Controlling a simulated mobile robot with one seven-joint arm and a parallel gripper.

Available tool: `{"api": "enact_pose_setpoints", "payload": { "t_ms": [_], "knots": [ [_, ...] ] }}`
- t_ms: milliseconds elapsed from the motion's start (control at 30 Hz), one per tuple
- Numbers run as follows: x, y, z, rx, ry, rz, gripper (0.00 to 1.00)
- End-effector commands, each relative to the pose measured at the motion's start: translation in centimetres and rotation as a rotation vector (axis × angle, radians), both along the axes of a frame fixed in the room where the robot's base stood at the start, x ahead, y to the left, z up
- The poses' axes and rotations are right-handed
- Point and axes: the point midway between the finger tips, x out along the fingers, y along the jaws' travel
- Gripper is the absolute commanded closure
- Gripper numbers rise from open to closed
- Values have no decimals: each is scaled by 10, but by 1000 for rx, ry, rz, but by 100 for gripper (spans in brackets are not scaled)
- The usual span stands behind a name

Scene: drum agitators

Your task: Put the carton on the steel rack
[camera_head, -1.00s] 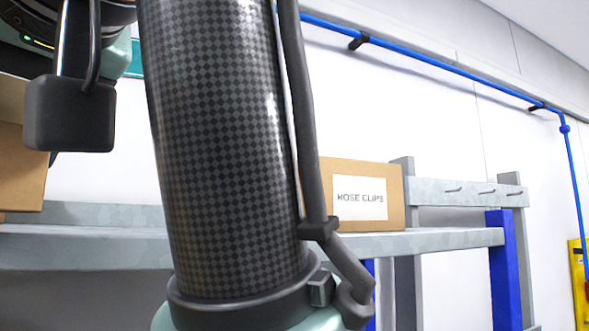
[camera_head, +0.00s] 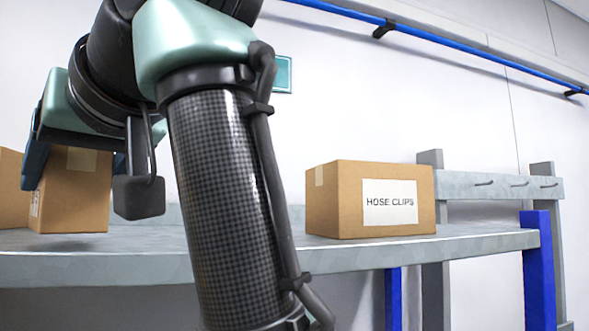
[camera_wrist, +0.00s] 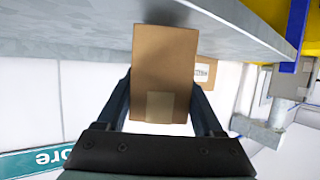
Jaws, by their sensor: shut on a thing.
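A carton labelled HOSE CLIPS (camera_head: 335,200) stands on the shelf right of my arm. Another brown carton (camera_head: 10,185) is partly cut off at the far left. Bare shelf lies between the held carton and the HOSE CLIPS carton, partly hidden by my arm.

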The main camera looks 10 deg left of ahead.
Motion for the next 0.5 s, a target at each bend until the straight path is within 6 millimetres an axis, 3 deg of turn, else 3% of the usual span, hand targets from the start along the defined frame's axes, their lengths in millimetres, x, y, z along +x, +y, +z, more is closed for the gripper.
{"api": "enact_pose_setpoints", "payload": {
  "t_ms": [500],
  "knots": [
    [32,19,-2,1,0,0,98]
  ]
}}
